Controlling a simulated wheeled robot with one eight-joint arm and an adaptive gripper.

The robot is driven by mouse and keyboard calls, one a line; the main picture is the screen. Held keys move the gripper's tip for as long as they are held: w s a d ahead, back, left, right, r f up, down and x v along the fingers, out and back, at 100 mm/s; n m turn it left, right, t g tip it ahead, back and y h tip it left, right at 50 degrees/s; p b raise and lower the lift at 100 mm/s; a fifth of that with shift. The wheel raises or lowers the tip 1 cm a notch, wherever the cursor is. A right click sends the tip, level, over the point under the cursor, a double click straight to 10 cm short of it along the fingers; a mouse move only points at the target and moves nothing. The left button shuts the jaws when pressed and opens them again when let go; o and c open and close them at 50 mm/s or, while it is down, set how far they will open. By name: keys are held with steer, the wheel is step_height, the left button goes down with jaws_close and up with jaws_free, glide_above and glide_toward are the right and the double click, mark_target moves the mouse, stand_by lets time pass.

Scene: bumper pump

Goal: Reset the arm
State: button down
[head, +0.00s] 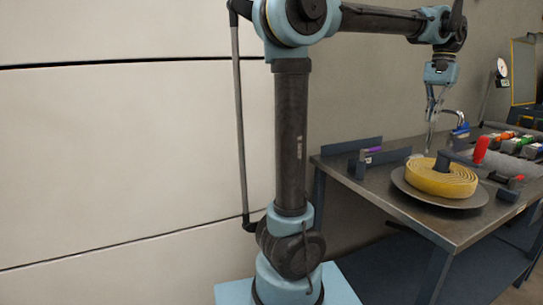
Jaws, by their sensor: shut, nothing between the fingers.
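My arm stands at the middle of the head view on a light blue base, its upper link upright and its forearm reaching right over the workbench. My gripper (430,143) hangs down from the wrist. Its fingers are shut and hold nothing. The ring lies on a round grey plate (409,189). I cannot tell the exact gap between the fingertips and the things below.
A dark post stands at the ring's middle, near a red upright handle (481,150). Dark brackets (352,146) stand at the bench's left end. Several small coloured items (515,143) sit at the back right. A gauge (502,68) stands behind. A pale wall (130,150) fills the left.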

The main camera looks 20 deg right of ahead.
steer(key=w+a+f+n, duration=0.2)
steer(key=w+a+f, duration=0.25)
steer(key=a, duration=0.45)
steer(key=w+a+f+n+h, duration=0.1)
steer(key=w+a+f+n, duration=0.15)
steer(key=w+a, duration=0.45)
steer(key=w+a+f+n, duration=0.2)
steer(key=a+f, duration=0.2)
steer(key=a, duration=0.7)
steer(key=s+a+f+n+t, duration=0.1)
steer(key=s+a+f+n, duration=0.2)
steer(key=a+f, duration=0.8)
steer(key=s+a+f+n+t, duration=0.2)
steer(key=s+a+f+n, duration=0.1)
steer(key=a+f, duration=0.8)
steer(key=shift+s+a, duration=0.2)
steer(key=shift+s, duration=0.5)
steer(key=shift+s+n, duration=0.1)
steer(key=shift+n, duration=0.15)
